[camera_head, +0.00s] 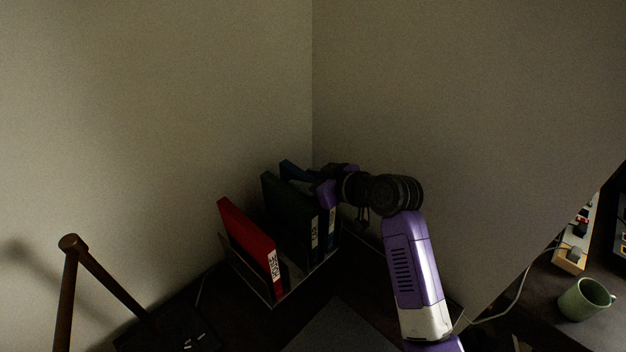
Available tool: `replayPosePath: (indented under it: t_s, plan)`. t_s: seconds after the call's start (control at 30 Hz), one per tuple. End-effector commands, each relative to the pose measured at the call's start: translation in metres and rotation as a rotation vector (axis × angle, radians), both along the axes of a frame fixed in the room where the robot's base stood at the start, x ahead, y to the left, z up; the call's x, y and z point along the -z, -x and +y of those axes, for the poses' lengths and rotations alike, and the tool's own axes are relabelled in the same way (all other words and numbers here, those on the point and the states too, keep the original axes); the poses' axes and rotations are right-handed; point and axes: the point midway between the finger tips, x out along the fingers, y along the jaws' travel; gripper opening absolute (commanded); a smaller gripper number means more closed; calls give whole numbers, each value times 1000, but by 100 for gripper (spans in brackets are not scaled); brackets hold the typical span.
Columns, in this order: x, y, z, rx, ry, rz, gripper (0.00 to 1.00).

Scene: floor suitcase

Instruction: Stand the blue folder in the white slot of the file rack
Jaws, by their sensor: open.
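The blue folder (291,169) stands at the right, far end of the file rack (267,299). Most of it is hidden behind the green folder and my arm. A white label shows low on its spine side. My gripper (316,184) is at the folder's top edge, open. Its fingers are dark and small, so I cannot tell whether they touch the folder. I cannot make out which compartment is the white slot or whether the folder is fully seated.
A red folder (247,245) and a dark green folder (290,222) stand in the rack, left of the blue one. Walls meet close behind. A brown post frame (68,290) stands left. A green mug (585,299) and a power strip (574,254) are at right.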

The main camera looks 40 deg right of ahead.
Motion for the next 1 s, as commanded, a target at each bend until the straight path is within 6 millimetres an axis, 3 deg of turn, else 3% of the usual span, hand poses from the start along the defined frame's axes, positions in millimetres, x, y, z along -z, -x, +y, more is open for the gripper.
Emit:
replayPosePath:
  t_s: [0.17,0.6,0.8,1.0]
  plan:
    - [-9,15,-4,2,0,-2,43]
    - [-46,89,-19,1,1,-2,43]
    - [-54,104,-21,1,0,-1,43]
    - [-55,106,-21,0,0,0,43]
